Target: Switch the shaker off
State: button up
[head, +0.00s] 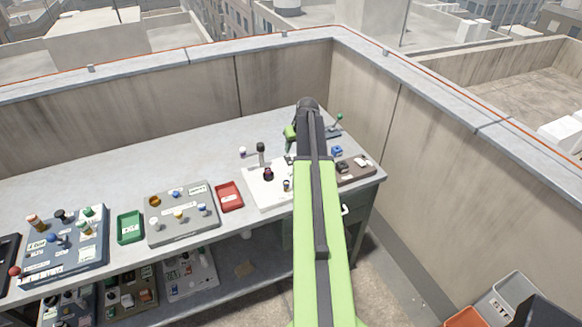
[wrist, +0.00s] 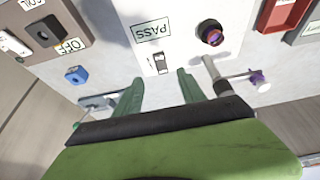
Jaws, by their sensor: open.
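No label reading shaker can be made out. My gripper (wrist: 160,88) is open and empty, its two green fingers on either side of and just short of the rocker switch. Whether they touch the panel cannot be told. In the head view my arm hides part of the white panel (head: 258,197) and most of the gripper.
Beside the rocker are a dark red round button (wrist: 210,33) and a grey post (wrist: 215,75) with a purple-tipped rod. A brown panel (head: 358,172) with an OFF label (wrist: 72,47) and a blue knob (wrist: 76,75) lie close by. A red tray (head: 229,196) stands left of the white panel.

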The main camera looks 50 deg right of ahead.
aim_at(290, 162)
jog(key=b+x, duration=0.9)
jog(key=x, duration=0.2)
jog(key=shift+f, duration=0.35)
jog(key=shift+r, duration=0.1)
jog(key=shift+c, duration=0.2)
grip_shut()
